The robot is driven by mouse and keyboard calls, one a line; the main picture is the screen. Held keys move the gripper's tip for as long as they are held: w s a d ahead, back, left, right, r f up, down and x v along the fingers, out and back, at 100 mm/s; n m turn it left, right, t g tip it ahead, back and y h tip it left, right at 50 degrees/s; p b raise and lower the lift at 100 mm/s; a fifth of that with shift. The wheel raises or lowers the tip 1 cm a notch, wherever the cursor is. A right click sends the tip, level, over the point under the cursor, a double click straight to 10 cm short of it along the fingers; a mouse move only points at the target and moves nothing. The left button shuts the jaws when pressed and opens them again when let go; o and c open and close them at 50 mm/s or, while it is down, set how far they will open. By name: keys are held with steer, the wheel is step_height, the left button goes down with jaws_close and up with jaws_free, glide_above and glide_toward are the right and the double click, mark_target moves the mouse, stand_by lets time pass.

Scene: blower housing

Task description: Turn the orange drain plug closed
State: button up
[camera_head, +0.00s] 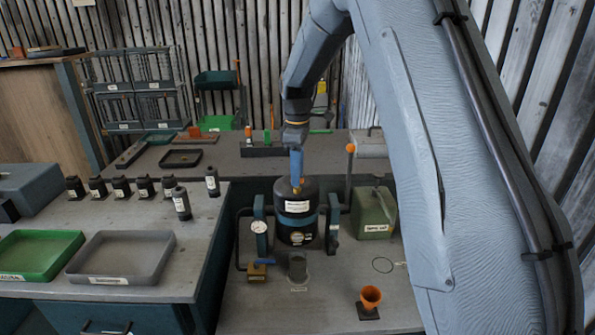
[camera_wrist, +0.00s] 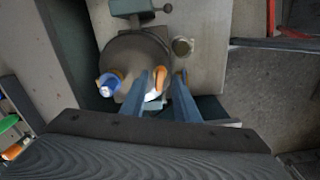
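The dark cylindrical housing (camera_head: 297,222), with a white label and a teal band, stands upright on the low bench between two teal brackets. My gripper (camera_head: 297,182) points down at its top in the head view. In the wrist view my two blue fingers (camera_wrist: 161,82) are apart over the round housing top (camera_wrist: 130,60). An orange part (camera_wrist: 159,78), likely the drain plug, shows between them, with a gap to the right finger. Contact with the left finger cannot be told. A small orange spot shows by the fingertips in the head view. A blue-capped fitting (camera_wrist: 108,84) sits left of the fingers.
A gauge (camera_head: 259,227) and pipe stand left of the housing, a green box (camera_head: 373,212) right. A grey cup (camera_head: 298,266) and an orange cup (camera_head: 371,296) stand in front. An orange-knobbed lever (camera_head: 350,148) rises behind right. Trays (camera_head: 122,281) lie on the left bench.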

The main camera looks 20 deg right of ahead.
jaws_close()
